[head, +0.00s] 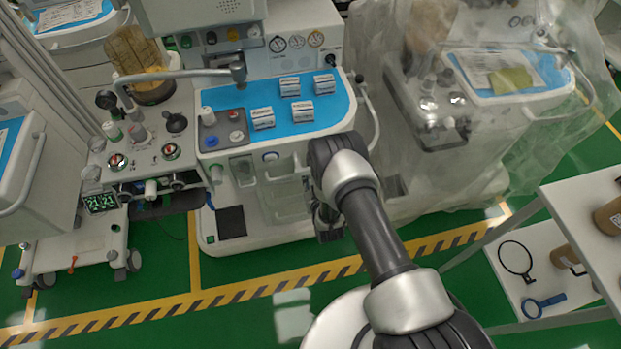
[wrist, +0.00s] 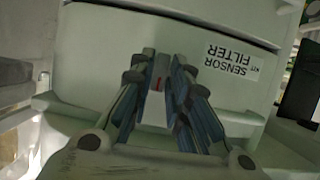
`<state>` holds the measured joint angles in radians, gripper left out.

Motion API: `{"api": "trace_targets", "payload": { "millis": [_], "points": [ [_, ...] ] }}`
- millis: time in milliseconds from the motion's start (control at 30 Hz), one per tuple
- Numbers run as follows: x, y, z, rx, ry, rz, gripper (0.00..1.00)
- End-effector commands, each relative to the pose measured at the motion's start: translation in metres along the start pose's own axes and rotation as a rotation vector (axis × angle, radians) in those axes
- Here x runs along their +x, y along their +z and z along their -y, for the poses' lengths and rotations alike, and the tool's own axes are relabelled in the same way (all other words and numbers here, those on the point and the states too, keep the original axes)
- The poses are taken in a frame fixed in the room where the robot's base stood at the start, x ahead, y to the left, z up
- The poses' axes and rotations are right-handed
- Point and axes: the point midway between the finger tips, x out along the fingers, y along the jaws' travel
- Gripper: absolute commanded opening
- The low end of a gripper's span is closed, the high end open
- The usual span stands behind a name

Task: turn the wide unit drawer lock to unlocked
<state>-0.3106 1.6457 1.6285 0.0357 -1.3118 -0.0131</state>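The wide unit is likely the white cart with the blue top (head: 338,108) in the middle of the head view. Its white front faces me, partly covered by my arm. In the wrist view, a pale block with a small red mark (wrist: 158,84) sits between the fingers of my gripper (wrist: 161,72), against a drawer front (wrist: 185,35); it looks like the lock. The fingers are parted on either side of it. I cannot tell whether they press on it. In the head view my gripper is mostly hidden behind my arm, and the lock is not visible.
A plastic-covered cart (head: 440,150) stands to the right, another cart (head: 140,150) to the left. A white shelf (head: 575,215) is at the right edge. Green floor is clear in front.

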Motion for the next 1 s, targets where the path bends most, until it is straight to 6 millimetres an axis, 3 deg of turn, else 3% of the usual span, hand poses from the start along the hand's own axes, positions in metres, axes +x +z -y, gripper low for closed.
{"api": "trace_targets", "payload": {
  "millis": [200,567,733,1000],
  "points": [
    [0.000,0.000,0.000,0.001,0.000,0.001,0.32],
    [-0.005,0.001,0.000,0.002,-0.001,0.002,0.32],
    [-0.030,0.001,0.000,0.001,-0.001,0.004,0.32],
    [-0.088,0.001,0.000,0.002,-0.001,0.005,0.32]
  ]
}}
